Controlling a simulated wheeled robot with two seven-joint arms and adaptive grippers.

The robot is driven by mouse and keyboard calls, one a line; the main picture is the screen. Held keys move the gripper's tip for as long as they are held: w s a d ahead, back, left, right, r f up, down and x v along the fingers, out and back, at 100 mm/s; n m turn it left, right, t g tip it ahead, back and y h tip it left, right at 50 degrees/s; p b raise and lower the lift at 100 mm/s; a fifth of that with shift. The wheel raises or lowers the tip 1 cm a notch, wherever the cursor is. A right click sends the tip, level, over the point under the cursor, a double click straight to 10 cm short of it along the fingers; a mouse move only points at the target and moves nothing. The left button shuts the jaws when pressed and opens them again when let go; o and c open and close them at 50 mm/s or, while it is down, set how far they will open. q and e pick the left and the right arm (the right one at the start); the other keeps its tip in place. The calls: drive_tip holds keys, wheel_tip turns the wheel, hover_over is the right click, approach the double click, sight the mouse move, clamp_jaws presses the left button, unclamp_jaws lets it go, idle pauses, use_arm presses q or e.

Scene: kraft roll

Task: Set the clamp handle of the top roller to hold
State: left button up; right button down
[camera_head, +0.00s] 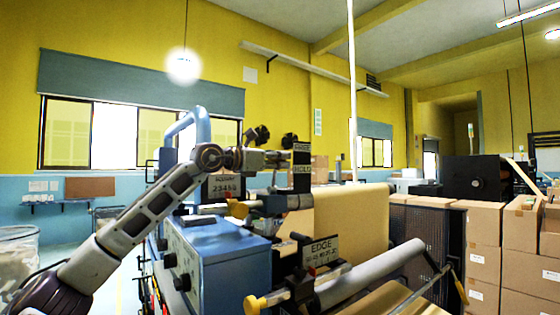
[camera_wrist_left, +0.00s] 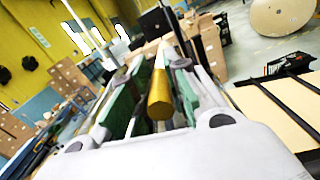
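My left gripper (camera_head: 284,158) reaches in from the left, beside a dark two-part sign (camera_head: 302,158) whose lower half reads HOLD; the upper word is too small to read surely. In the left wrist view, a yellow-ended bar, seemingly the clamp handle (camera_wrist_left: 160,97), lies between the green-padded fingers of my left gripper (camera_wrist_left: 152,85). The fingers are apart, with a gap beside the bar; contact is hard to tell. In the head view the handle is hidden at the gripper. The top roller's yellow knob (camera_head: 238,208) shows below the arm. My right gripper is out of view.
The blue machine body (camera_head: 215,250) stands below my arm. A brown kraft sheet (camera_head: 350,225) hangs behind the clamp. A lower grey roller (camera_head: 370,272) has an EDGE sign (camera_head: 320,252) and a yellow knob (camera_head: 255,303). Cardboard boxes (camera_head: 485,225) stack up at the right.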

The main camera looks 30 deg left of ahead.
use_arm(q)
clamp_jaws()
